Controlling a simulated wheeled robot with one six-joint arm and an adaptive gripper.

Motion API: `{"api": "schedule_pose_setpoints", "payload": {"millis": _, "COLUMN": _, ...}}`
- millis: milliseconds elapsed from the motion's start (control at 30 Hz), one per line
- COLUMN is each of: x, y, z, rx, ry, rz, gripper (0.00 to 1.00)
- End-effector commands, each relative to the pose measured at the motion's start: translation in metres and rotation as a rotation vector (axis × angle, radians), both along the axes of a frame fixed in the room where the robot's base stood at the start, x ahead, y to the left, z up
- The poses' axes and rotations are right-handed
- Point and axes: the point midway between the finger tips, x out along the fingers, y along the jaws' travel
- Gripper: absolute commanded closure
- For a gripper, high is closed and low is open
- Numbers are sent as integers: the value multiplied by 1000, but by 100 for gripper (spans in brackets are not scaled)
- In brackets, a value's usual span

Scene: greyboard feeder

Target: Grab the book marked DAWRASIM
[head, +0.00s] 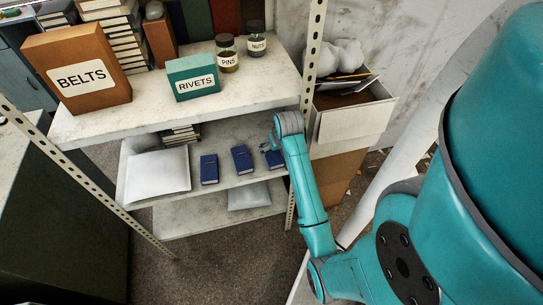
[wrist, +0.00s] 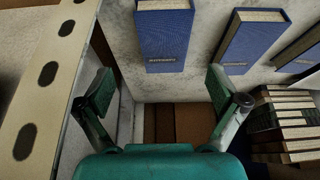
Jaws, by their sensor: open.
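Three blue books stand on the middle shelf (head: 222,187) in the head view: a left one (head: 209,169), a middle one (head: 242,160) and a right one (head: 274,159) partly hidden by my arm. The wrist view shows a near blue book (wrist: 165,35), a second one (wrist: 248,42) and part of a third (wrist: 304,50) at the right edge. Small spine lettering shows on them, too blurred to read, so I cannot tell which is DAWRASIM. My gripper (wrist: 160,82) is open and empty, its fingers spread just short of the near book.
A perforated shelf post (wrist: 45,80) runs close beside my gripper. A book stack (wrist: 285,122) lies on the other side. The upper shelf (head: 150,108) overhead holds boxes and jars. A white package (head: 158,174) lies left of the blue books.

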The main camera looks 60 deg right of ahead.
Motion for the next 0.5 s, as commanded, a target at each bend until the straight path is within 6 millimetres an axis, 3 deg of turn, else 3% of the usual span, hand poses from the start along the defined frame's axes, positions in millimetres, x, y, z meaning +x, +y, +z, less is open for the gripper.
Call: {"api": "schedule_pose_setpoints", "payload": {"millis": 500, "x": 22, "y": -13, "z": -55, "rx": 1, "ry": 1, "rz": 0, "gripper": 4}}
